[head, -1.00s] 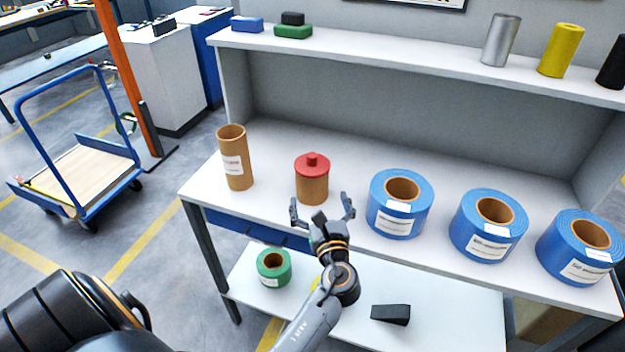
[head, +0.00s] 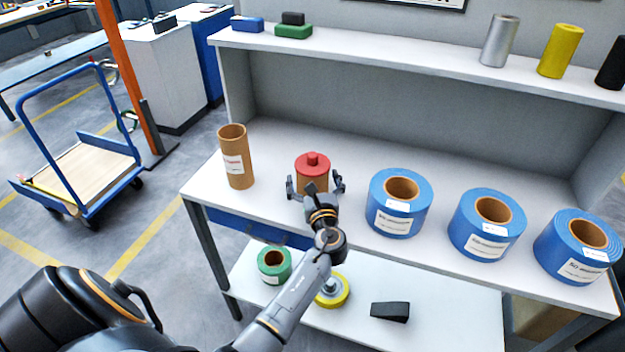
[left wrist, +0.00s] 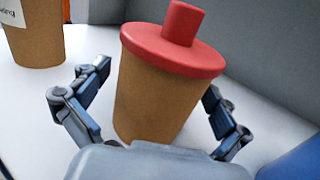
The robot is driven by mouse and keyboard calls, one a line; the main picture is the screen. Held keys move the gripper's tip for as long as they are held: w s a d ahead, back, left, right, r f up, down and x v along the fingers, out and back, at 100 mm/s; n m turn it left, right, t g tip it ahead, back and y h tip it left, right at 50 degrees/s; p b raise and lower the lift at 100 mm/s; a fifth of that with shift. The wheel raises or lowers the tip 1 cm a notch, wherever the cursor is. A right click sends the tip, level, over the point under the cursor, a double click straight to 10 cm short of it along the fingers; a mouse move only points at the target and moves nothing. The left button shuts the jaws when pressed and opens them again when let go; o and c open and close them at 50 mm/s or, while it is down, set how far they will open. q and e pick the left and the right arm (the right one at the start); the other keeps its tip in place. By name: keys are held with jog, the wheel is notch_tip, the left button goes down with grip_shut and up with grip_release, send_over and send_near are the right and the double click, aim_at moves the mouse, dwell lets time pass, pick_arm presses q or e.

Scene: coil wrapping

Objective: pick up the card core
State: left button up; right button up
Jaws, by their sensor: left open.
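A brown card core (head: 314,184) with a red flanged, knobbed cap (head: 312,160) stands upright on the white bench top. In the left wrist view, the same core (left wrist: 150,95) fills the middle, with its red cap (left wrist: 172,50) on top. My left gripper (head: 315,186) is open, its fingers on either side of the core's body below the cap. In the left wrist view, gaps show between both fingers and the core. The core's lower front is partly hidden by the gripper in the head view. My right gripper is not in view.
A taller, open brown tube (head: 236,158) with a white label stands left of the core. Blue coils (head: 399,215) stand in a row to the right. A shelf (head: 400,62) runs above the bench. A green roll (head: 274,263) and yellow roll (head: 333,291) are below.

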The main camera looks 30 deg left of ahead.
pick_arm(q)
jog(key=c, duration=1.1)
